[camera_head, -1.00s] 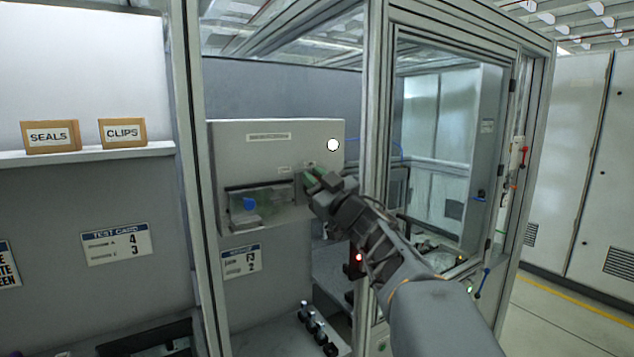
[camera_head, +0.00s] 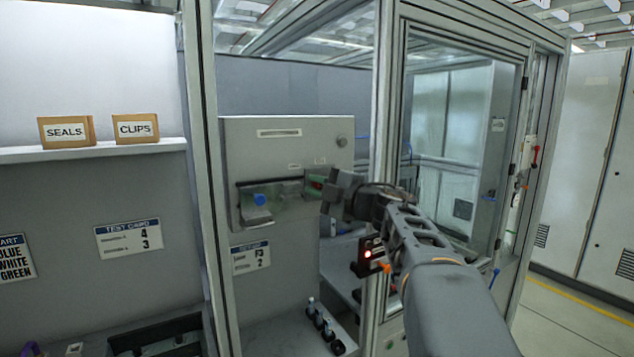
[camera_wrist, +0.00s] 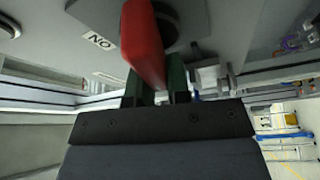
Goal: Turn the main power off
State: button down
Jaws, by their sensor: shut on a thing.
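A grey wall box (camera_head: 285,150) hangs inside the framed cell in the head view. My gripper (camera_head: 317,185) is at the right part of its front, with a bit of red between its fingers. In the wrist view a red switch handle (camera_wrist: 146,42) stands out from a dark round mount on a grey plate (camera_wrist: 88,12). My gripper (camera_wrist: 157,88) is shut on this handle. A label (camera_wrist: 98,40) beside it reads ON, upside down. My fingers hide part of the handle.
A frame post (camera_head: 384,100) stands just right of my gripper. A red light (camera_head: 367,254) glows below my forearm. A red lever (camera_head: 535,157) is on the cell's right side. Cartons of seals (camera_head: 66,131) and clips (camera_head: 136,127) sit on the left shelf.

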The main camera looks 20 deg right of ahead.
jog(key=shift+w+d+f+n+g+h, duration=0.15)
jog(key=shift+f+n+g, duration=0.15)
jog(key=shift+n, duration=0.4)
jog(key=shift+s+f+n+g+h, duration=0.1)
jog(key=shift+f+n+g+h, duration=0.15)
jog(key=shift+n, duration=0.45)
jog(key=shift+r, duration=0.1)
jog(key=c, duration=1.2)
grip_release()
jog(key=shift+o, duration=0.6)
jog(key=shift+w+d, duration=0.2)
jog(key=shift+d, duration=0.05)
jog(key=shift+a+y, duration=0.25)
jog(key=shift+y, duration=0.05)
jog(key=b+v, duration=0.2)
jog(key=v, duration=1.2)
jog(key=shift+r+n, duration=0.15)
jog(key=shift+n, duration=0.15)
